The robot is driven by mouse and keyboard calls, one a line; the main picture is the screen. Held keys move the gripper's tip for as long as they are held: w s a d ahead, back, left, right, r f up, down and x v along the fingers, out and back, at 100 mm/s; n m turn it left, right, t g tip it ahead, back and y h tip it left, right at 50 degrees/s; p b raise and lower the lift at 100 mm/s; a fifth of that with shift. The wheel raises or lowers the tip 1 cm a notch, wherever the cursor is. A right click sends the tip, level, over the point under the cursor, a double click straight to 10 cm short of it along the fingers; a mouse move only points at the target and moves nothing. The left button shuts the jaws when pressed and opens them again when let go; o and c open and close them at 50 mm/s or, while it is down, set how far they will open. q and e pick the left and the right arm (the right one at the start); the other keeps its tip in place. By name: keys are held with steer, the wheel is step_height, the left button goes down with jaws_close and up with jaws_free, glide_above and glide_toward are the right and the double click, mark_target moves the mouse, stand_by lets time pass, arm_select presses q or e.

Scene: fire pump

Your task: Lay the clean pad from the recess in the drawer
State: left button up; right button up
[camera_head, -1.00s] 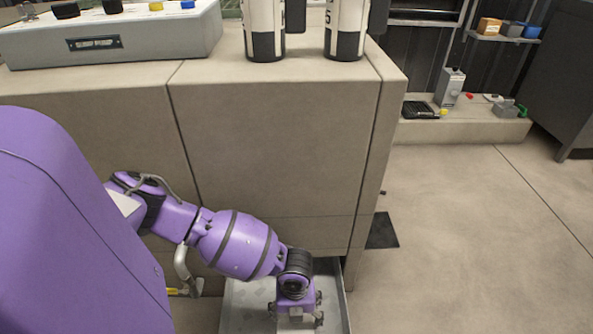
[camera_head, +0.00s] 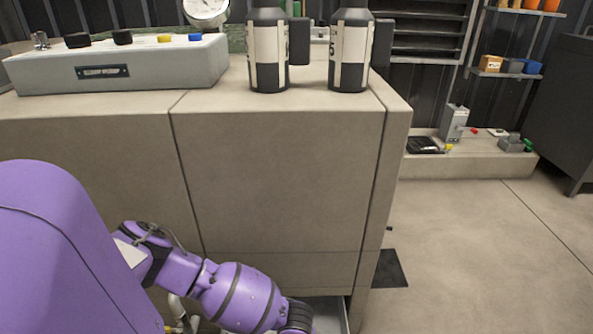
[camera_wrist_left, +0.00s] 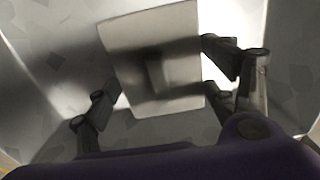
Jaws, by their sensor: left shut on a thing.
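The pad (camera_wrist_left: 165,30) is a pale, flat square in the left wrist view, with dark shadow across its middle. My left gripper (camera_wrist_left: 160,78) is shut on it, with one dark finger at each side edge. Grey mottled metal of the drawer (camera_wrist_left: 50,85) shows behind and around the pad; I cannot tell whether the pad touches it. In the head view the open drawer (camera_head: 331,318) shows only as a small piece at the bottom edge. My left arm reaches down to it, and the gripper is below the picture there. My right gripper is not in view.
The beige cabinet (camera_head: 280,190) stands above the drawer. Two dark bottles (camera_head: 268,50) with pale labels and a grey control box (camera_head: 120,70) stand on its top. A dark floor plate (camera_head: 390,268) lies at the right. The floor further right is clear.

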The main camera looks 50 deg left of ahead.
arm_select(q)
steer(key=o, duration=1)
steer(key=shift+r, duration=0.15)
step_height(320, 180, up, 13)
steer(key=p, duration=0.6)
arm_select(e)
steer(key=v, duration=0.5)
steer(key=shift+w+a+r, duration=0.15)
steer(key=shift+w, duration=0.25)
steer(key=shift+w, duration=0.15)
